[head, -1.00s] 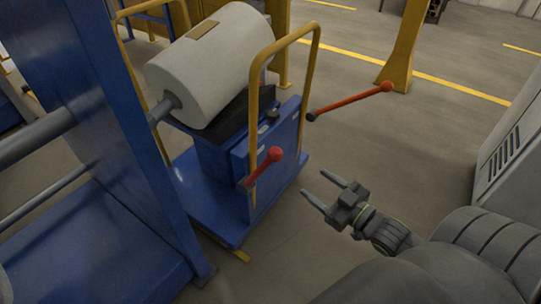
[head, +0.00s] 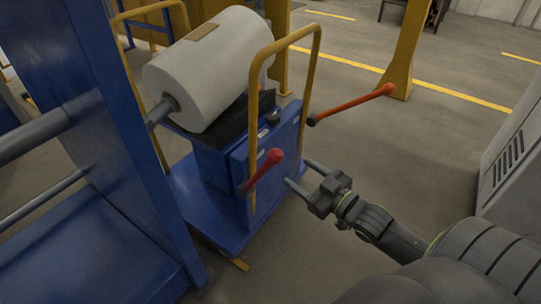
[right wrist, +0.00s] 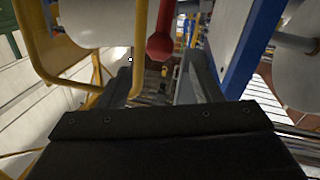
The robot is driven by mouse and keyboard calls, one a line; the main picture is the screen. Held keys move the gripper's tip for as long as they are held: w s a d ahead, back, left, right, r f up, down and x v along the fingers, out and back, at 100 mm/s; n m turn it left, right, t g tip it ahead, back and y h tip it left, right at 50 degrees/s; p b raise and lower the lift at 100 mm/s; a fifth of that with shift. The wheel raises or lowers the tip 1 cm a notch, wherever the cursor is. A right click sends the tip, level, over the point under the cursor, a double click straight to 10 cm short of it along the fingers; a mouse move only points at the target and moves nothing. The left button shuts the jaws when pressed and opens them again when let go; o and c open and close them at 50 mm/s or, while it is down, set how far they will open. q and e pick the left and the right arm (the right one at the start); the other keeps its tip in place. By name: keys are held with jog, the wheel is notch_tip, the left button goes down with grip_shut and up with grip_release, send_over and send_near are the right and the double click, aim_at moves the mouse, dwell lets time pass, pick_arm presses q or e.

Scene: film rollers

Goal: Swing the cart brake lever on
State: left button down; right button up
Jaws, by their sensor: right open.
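The blue cart (head: 211,222) carries a large white roll (head: 207,70) and has yellow hoop handles. A short red lever (head: 263,169) with a round knob rises at a tilt from its near side. A longer orange-red lever (head: 350,104) with a red knob reaches right from beside the far handle. The frames do not label either as the brake. My right gripper (head: 298,173) is open and empty, just right of the short lever and apart from it. In the right wrist view, a red knob and stem (right wrist: 160,44) show beyond the open fingers (right wrist: 158,76).
The yellow handle (head: 309,85) stands close beyond my right gripper. A blue frame (head: 119,130) with grey bars fills the left. A yellow post (head: 404,50) stands at the back, and a grey cabinet (head: 505,165) at the right.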

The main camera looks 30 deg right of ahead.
aim_at(271, 153)
pick_arm(q)
notch_tip(271, 153, up, 6)
jog(key=w+d+t+h+b, duration=0.1)
jog(key=w+t+b, duration=0.1)
jog(key=b, duration=0.2)
jog(key=shift+w+d+f+t+b, duration=0.25)
jog(key=shift+w+d+t+b, duration=0.05)
jog(key=shift+d+b, duration=0.1)
pick_arm(e)
jog(key=w, duration=0.3)
jog(key=w+a, duration=0.1)
jog(key=w, duration=0.3)
jog(key=w+a, duration=0.1)
jog(key=w, duration=0.3)
jog(key=shift+w+a, duration=0.1)
jog(key=shift+w, duration=0.1)
grip_shut()
